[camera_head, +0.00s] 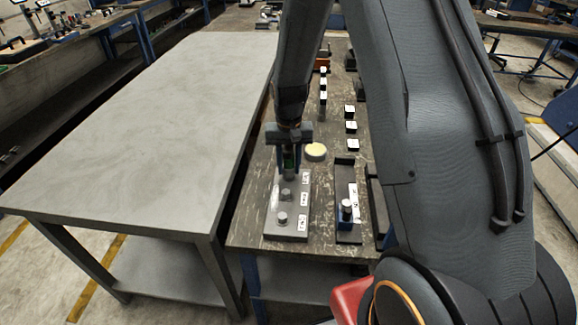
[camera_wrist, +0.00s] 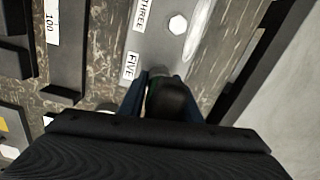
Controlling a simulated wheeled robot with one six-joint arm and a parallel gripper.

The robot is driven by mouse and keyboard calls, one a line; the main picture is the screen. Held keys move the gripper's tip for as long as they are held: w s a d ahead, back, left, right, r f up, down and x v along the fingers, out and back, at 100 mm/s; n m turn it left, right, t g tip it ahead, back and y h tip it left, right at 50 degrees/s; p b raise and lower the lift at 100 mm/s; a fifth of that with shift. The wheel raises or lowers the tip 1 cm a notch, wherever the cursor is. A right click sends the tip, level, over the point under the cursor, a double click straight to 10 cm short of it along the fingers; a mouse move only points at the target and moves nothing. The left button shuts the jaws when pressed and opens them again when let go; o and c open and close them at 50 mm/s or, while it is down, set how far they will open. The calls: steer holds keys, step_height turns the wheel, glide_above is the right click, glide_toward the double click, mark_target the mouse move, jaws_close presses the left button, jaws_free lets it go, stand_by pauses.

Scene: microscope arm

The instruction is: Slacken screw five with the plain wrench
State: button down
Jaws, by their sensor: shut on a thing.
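A grey metal plate (camera_head: 272,228) lies at the near end of the dark worktable, with a row of screws and white labels. In the wrist view the plate (camera_wrist: 160,40) shows a THREE label (camera_wrist: 140,14) beside a hex screw (camera_wrist: 178,24), and a FIVE label (camera_wrist: 130,66). My gripper (camera_head: 290,168) points down over the far end of the plate. It is shut on an upright dark tool with a green band (camera_wrist: 168,98), apparently the wrench, by the FIVE label. Screw five is hidden beneath it, so I cannot tell whether the tool sits on it.
A dark tray (camera_head: 347,235) holding a blue-based tool (camera_head: 346,209) stands right of the plate. A cream disc (camera_head: 316,151) lies behind the plate. Several labelled dark blocks (camera_head: 351,127) line the table farther back. The grey table (camera_head: 150,120) on the left is bare.

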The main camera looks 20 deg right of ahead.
steer(key=shift+r+p, duration=1.6)
steer(key=shift+r, duration=1)
steer(key=shift+f, duration=0.1)
